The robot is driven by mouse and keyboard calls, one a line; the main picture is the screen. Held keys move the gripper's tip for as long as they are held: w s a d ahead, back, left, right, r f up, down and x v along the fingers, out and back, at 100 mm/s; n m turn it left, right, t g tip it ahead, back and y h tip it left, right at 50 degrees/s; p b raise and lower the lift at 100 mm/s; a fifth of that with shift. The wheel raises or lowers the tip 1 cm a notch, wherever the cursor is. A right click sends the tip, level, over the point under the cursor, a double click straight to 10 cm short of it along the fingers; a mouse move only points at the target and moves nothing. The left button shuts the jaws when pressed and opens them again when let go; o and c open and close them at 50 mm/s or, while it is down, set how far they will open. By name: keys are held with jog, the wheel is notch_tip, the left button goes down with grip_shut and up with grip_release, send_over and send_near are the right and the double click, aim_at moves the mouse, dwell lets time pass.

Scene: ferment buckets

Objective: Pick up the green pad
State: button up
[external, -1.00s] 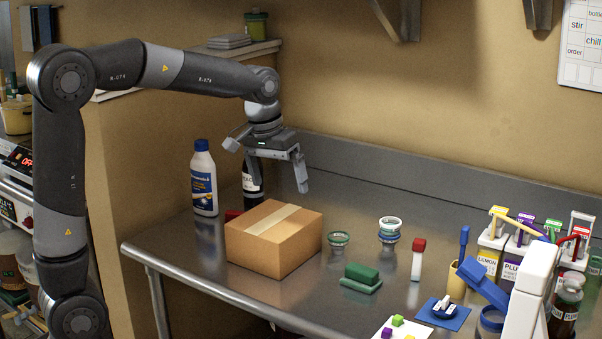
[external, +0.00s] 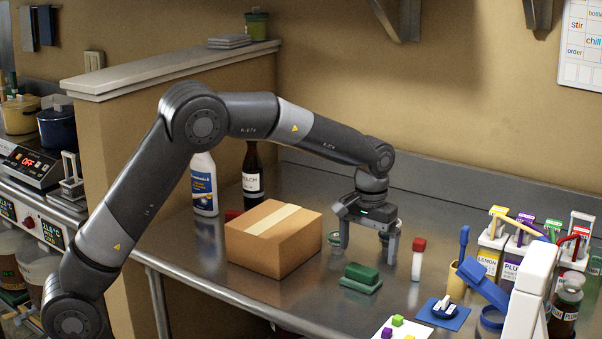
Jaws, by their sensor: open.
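The green pad (external: 361,277) lies on the steel table, to the right of a cardboard box. It looks like a dark green block on a wider, lighter green base; I cannot tell whether these are one piece. My gripper (external: 366,252) is open and points down. It is above and behind the pad, with its fingers apart and nothing between them. The pad is fully in view and not touched.
The cardboard box (external: 274,239) stands close left of the pad. A red-capped white shaker (external: 418,260) stands to the right. A blue mat (external: 443,314) and white board (external: 400,328) lie in front right. Bottles (external: 252,175) stand behind the box.

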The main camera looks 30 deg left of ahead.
aim_at(362, 268)
jog(key=shift+f, duration=0.9)
jog(key=f, duration=0.4)
jog(key=shift+s+a+f, duration=0.1)
jog(key=shift+s+a, duration=0.25)
jog(key=shift+a, duration=0.05)
jog(key=shift+f, duration=0.55)
jog(key=shift+c, duration=0.4)
jog(key=c, duration=0.9)
